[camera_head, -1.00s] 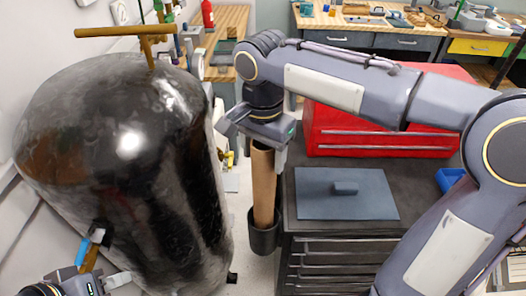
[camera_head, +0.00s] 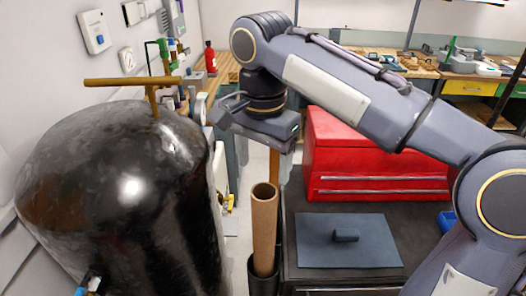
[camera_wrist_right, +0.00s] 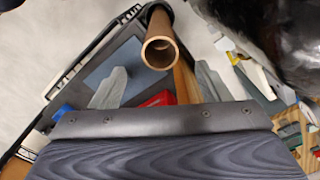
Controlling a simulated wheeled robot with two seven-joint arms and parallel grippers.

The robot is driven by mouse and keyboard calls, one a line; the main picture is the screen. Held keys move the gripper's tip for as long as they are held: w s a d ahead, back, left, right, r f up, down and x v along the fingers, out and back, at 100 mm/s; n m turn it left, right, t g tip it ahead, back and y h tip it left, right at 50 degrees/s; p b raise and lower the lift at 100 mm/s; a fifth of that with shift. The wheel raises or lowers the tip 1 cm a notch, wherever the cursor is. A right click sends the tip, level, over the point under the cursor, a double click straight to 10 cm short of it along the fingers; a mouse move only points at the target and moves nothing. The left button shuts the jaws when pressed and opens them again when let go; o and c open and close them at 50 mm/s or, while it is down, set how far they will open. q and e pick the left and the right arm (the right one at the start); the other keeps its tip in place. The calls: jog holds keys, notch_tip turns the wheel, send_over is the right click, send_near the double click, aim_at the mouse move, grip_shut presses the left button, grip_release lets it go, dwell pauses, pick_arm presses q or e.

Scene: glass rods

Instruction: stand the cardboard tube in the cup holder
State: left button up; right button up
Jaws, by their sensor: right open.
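The brown cardboard tube (camera_head: 264,225) stands nearly upright, with its lower end inside the dark cup holder (camera_head: 262,285) at the side of the dark cabinet. Its open top end is free. In the right wrist view the tube (camera_wrist_right: 160,50) shows end-on, beyond and between the fingertips. My right gripper (camera_head: 256,145) is above the tube's top, apart from it. It is open and empty, with both fingers spread in the wrist view (camera_wrist_right: 158,82). The bottom of the cup holder is cut off by the head view's lower edge. My left gripper is out of view.
A large black tank (camera_head: 120,200) with a brown T-handle (camera_head: 135,82) stands close on the left. A red toolbox (camera_head: 375,160) and a blue-grey plate with a handle (camera_head: 320,250) sit on the cabinet top (camera_head: 415,225). Workbenches line the back.

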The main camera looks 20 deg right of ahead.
jog(key=shift+r, duration=0.7)
jog(key=shift+s+d+f, duration=0.1)
jog(key=shift+s+d, duration=0.05)
jog(key=shift+d, duration=0.1)
jog(key=s+d+f+n+t+y, duration=0.2)
jog(key=s+d+f+n, duration=0.2)
jog(key=s+f, duration=0.4)
jog(key=s+d+f+n+t+y, duration=0.1)
jog(key=s+d+f+n+t, duration=0.2)
jog(key=s+f, duration=0.5)
notch_tip(320, 180, down, 3)
jog(key=shift+d+r+n+t+y, duration=0.1)
jog(key=shift+d+n+t+y, duration=0.25)
jog(key=shift+d+n, duration=0.45)
jog(key=shift+d, duration=0.1)
